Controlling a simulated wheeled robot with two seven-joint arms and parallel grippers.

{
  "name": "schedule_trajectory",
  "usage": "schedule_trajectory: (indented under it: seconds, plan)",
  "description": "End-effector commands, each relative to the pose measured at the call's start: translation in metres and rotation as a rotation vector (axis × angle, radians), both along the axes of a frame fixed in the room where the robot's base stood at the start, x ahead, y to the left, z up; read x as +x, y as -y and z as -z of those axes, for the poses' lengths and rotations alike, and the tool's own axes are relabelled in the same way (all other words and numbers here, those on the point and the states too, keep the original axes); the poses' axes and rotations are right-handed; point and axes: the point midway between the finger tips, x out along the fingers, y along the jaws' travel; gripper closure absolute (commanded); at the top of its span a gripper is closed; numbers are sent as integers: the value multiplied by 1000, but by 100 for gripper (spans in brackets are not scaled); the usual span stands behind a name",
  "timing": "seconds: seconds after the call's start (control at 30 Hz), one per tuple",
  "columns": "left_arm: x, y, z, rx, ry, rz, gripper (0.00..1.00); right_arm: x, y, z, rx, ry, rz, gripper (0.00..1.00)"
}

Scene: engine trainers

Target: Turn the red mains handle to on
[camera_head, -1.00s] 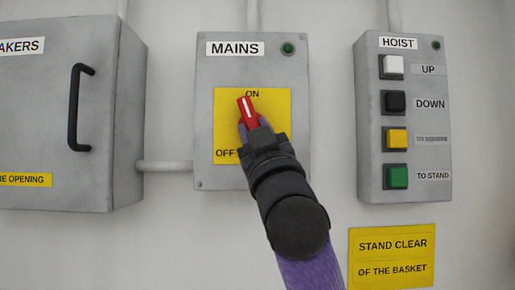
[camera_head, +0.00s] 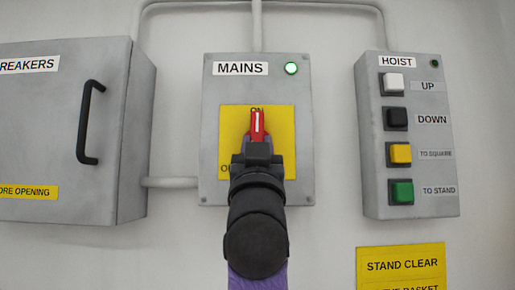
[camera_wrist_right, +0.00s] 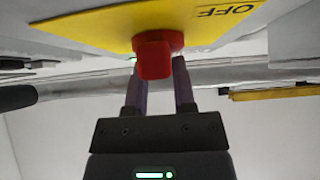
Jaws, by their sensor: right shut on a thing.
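The red mains handle (camera_head: 257,124) is on the yellow plate (camera_head: 281,127) of the grey MAINS box (camera_head: 213,107). Its white line stands upright, pointing at the ON label above it. The lamp (camera_head: 291,69) beside the MAINS label is lit bright. My right gripper (camera_head: 257,141) comes up from below and is shut on the handle, covering its lower part. In the right wrist view, the handle (camera_wrist_right: 154,58) sits between the tips of the two fingers. The OFF label is largely hidden in the head view but shows in the wrist view. My left gripper is not in view.
On the left is a grey BREAKERS cabinet (camera_head: 40,130) with a protruding black handle (camera_head: 88,122). On the right is the HOIST box (camera_head: 416,156) with several buttons. A yellow STAND CLEAR sign (camera_head: 400,265) is below it.

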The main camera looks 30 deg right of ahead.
Motion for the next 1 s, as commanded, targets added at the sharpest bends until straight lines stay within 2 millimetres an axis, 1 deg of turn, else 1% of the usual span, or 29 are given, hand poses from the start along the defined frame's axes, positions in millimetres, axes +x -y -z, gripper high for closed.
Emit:
schedule_trajectory:
  seconds: [0.2, 0.23, 0.27, 0.3, 0.37, 0.4, 0.63, 0.73, 0.87, 1.0]
  plan:
    - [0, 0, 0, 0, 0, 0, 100, -1, 0, -1, 0, 3, -1, 100]
    - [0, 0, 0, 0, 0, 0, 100, -1, 0, -1, 0, 3, -1, 61]
    - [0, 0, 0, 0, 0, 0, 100, -1, 0, -1, 0, 3, -1, 55]
    - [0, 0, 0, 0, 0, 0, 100, -1, 0, -1, 0, 3, -1, 46]
    - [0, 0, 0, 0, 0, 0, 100, -1, 0, -1, 0, 2, -1, 34]
    - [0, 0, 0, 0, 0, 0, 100, -1, 0, -1, 0, 2, -1, 32]
    - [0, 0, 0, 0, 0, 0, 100, -1, 0, 0, 0, 2, -1, 32]
    - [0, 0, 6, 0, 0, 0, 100, -4, -3, 6, -1, 3, -2, 32]
    - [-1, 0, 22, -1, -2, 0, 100, -19, -12, 28, 0, 3, -3, 32]
    - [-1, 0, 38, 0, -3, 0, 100, -39, -25, 52, 0, 3, -3, 32]
